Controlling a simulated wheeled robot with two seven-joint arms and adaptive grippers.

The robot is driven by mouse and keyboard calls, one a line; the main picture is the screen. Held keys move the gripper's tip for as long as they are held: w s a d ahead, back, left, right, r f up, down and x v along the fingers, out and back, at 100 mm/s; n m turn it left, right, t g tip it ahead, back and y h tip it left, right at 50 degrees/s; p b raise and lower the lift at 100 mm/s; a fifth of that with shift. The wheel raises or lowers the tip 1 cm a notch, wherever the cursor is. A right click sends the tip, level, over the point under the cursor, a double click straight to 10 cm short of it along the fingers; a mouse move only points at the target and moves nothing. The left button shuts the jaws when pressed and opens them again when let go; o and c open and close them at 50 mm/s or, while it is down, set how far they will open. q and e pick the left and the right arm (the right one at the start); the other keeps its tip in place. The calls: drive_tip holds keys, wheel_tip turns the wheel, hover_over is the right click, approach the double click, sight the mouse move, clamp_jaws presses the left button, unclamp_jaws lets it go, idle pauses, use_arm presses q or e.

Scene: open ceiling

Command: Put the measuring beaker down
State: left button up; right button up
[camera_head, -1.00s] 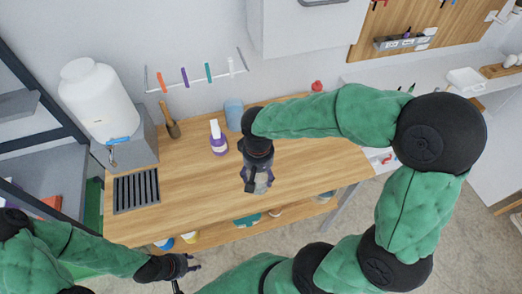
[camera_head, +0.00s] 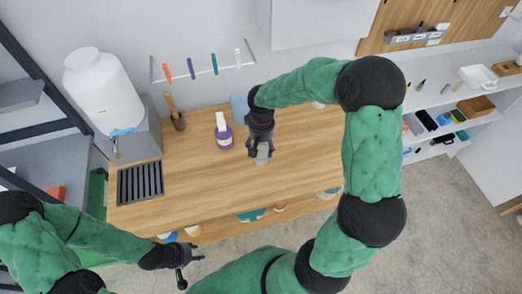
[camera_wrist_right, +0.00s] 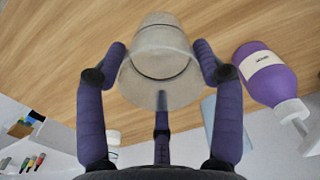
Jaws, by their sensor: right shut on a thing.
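The measuring beaker (camera_head: 262,157) is a small translucent grey cup at the tip of my right gripper (camera_head: 260,150), over the wooden worktop (camera_head: 210,182). In the right wrist view the beaker (camera_wrist_right: 160,60) sits between the purple fingers of my right gripper (camera_wrist_right: 160,75), which is shut on it. Whether its base touches the worktop, I cannot tell. My left gripper (camera_head: 188,265) is low at the front, off the worktop's front edge and away from the beaker; its fingers are too small to judge.
A purple bottle (camera_head: 224,137) with a white top stands just left of the beaker, and a light blue container (camera_head: 239,107) stands behind. A dark drain grate (camera_head: 140,183) and a white tank (camera_head: 100,90) are at the left. The worktop's front middle is clear.

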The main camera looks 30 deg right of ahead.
sight(261, 150)
drive_tip(key=shift+w+d+f, duration=0.2)
drive_tip(key=shift+w+f, duration=0.25)
drive_tip(key=shift+f, duration=0.15)
drive_tip(key=shift+f+b, duration=0.35)
drive_tip(key=shift+f, duration=1.1)
drive_tip(key=shift+f, duration=0.15)
drive_tip(key=o, duration=0.9)
drive_tip(key=shift+o, duration=0.2)
